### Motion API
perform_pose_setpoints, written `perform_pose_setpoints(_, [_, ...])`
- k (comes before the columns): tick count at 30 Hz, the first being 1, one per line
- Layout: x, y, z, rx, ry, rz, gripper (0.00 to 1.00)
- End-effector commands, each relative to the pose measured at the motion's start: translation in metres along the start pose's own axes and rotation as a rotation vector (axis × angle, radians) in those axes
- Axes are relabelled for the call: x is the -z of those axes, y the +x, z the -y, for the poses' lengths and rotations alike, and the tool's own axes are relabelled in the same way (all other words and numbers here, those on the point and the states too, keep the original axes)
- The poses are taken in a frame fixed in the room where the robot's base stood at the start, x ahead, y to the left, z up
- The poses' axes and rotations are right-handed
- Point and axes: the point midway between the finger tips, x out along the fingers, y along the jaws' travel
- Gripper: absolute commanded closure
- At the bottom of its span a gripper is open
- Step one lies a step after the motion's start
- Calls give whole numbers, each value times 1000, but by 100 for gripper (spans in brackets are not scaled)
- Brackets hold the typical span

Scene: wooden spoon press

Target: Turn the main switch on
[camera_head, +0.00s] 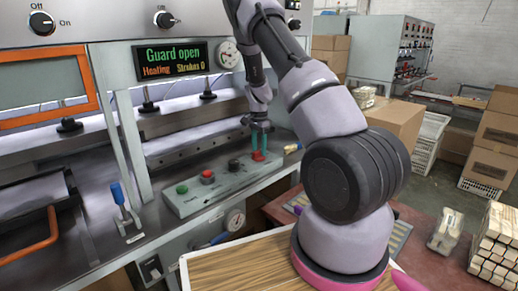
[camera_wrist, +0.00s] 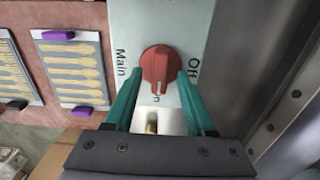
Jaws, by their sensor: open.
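The main switch is a red rotary knob (camera_wrist: 156,68) on a pale panel, with "Main" to its left and "Off" to its right in the wrist view. A label below it is mostly covered; only an "n" shows. The knob's ridge runs roughly up and down; I cannot tell which end is its pointer. My gripper (camera_wrist: 161,76) is open, with its teal fingers on either side of the knob. Contact is unclear. In the head view, my gripper (camera_head: 255,149) points down at the red switch (camera_head: 259,157) at the right end of the control box (camera_head: 222,184).
A green button (camera_head: 182,189) and a red button (camera_head: 207,177) sit left on the same box. A display (camera_head: 172,61) reads "Guard open", "Heating", "Strokes 0". A blue-handled lever (camera_head: 118,195) stands further left. Trays of wooden spoons (camera_wrist: 75,70) lie beside the panel.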

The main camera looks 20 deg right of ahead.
Motion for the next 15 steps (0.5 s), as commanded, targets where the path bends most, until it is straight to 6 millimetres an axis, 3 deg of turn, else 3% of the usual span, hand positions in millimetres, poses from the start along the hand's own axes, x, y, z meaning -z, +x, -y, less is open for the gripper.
perform_pose_setpoints(5, [0,-23,1,4,0,-2,45])
perform_pose_setpoints(15, [0,-88,1,4,0,-1,45])
